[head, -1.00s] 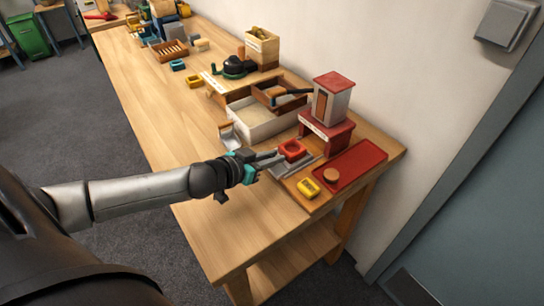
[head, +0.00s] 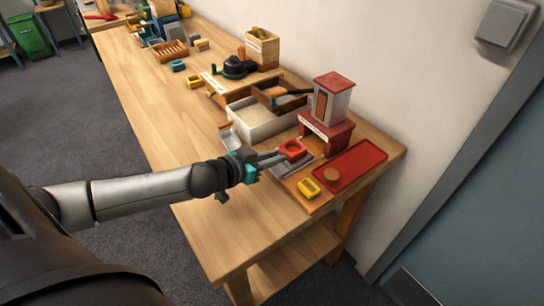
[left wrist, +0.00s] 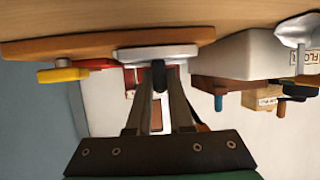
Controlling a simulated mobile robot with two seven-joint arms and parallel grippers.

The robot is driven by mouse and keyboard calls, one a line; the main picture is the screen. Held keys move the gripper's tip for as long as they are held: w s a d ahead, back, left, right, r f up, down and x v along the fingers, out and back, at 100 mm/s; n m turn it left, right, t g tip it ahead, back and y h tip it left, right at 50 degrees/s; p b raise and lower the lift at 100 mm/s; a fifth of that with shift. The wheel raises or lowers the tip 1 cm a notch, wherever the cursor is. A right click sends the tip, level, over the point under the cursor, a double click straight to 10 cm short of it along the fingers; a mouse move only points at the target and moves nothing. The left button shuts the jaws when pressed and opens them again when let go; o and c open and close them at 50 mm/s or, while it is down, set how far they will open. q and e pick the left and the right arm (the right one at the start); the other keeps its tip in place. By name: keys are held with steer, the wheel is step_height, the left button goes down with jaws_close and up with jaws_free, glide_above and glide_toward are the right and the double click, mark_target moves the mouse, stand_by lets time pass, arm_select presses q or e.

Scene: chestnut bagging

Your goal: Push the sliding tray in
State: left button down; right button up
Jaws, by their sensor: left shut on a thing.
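The sliding tray (head: 284,170) is a flat grey plate at the foot of a small red and white tower (head: 327,121). A red square dish (head: 293,150) is at its far end, by the tower. My left gripper (head: 281,157) reaches in from the left, low at the tray's near side. In the left wrist view, its fingers (left wrist: 158,78) close on a small dark knob at the edge of the grey tray (left wrist: 160,52). The fingers hide part of the knob. My right gripper is not in view.
A white bin (head: 258,121) and a metal scoop (head: 230,139) stand to the left. The near bench top is clear.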

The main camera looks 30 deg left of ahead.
arm_select(q)
steer(key=w+d, duration=0.1)
steer(key=w, duration=0.1)
steer(key=w+d+p, duration=0.1)
steer(key=w, duration=0.2)
steer(key=w+d+p, duration=0.1)
steer(key=w, duration=0.2)
steer(key=shift+w+d, duration=0.45)
steer(key=shift+w, duration=0.15)
steer(key=c, duration=0.8)
jaws_free()
steer(key=shift+w, duration=0.2)
steer(key=shift+c, duration=0.2)
steer(key=shift+s, duration=0.1)
steer(key=shift+p+v, duration=1.5)
steer(key=shift+v, duration=6.1)
